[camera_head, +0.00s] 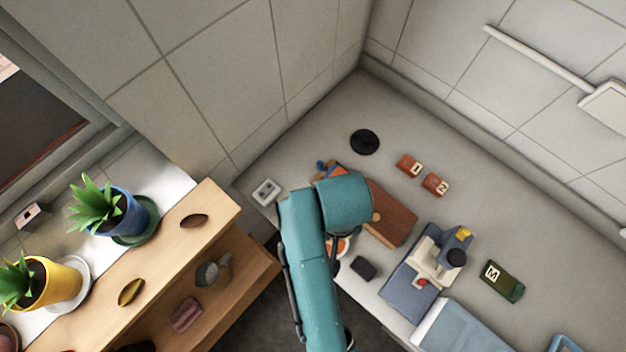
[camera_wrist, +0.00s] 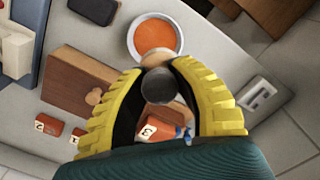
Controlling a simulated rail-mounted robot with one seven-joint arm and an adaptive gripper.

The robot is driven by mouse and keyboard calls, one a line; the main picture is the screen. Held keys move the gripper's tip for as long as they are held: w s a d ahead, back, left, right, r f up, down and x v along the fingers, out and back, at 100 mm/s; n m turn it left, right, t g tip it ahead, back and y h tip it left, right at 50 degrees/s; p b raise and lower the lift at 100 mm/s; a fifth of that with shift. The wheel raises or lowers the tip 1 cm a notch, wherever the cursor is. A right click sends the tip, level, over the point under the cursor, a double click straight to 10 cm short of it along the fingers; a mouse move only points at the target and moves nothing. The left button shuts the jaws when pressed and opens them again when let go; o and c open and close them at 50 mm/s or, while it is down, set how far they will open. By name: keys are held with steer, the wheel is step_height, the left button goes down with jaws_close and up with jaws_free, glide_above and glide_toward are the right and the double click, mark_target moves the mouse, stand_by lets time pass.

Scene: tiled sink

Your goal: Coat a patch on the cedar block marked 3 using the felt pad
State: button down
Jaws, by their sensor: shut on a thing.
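My gripper (camera_wrist: 158,72) has its yellow fingers closed around a dark grey cylinder with a tan rounded part, seemingly the felt pad (camera_wrist: 158,86). It is held at the near side of a white bowl of orange liquid (camera_wrist: 157,37); I cannot tell whether they touch. The red cedar block marked 3 (camera_wrist: 149,130) shows between the fingers, partly hidden, with a blue thing beside it. Blocks marked 1 (camera_head: 408,165) and 2 (camera_head: 435,184) sit apart on the counter. In the head view my arm hides the gripper and part of the bowl (camera_head: 338,246).
A brown wooden box with a knob (camera_head: 394,216) lies beside my arm. A black disc (camera_head: 364,141) is behind it, and a dark block (camera_head: 363,268) lies at the front edge. A grey-blue device (camera_head: 424,270) stands at right. A wooden shelf (camera_head: 200,243) with plants is at left.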

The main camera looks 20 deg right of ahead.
steer(key=shift+s+d+f, duration=0.25)
steer(key=shift+s+f, duration=0.2)
steer(key=shift+f, duration=2.85)
steer(key=shift+f, duration=0.65)
steer(key=shift+r, duration=3.6)
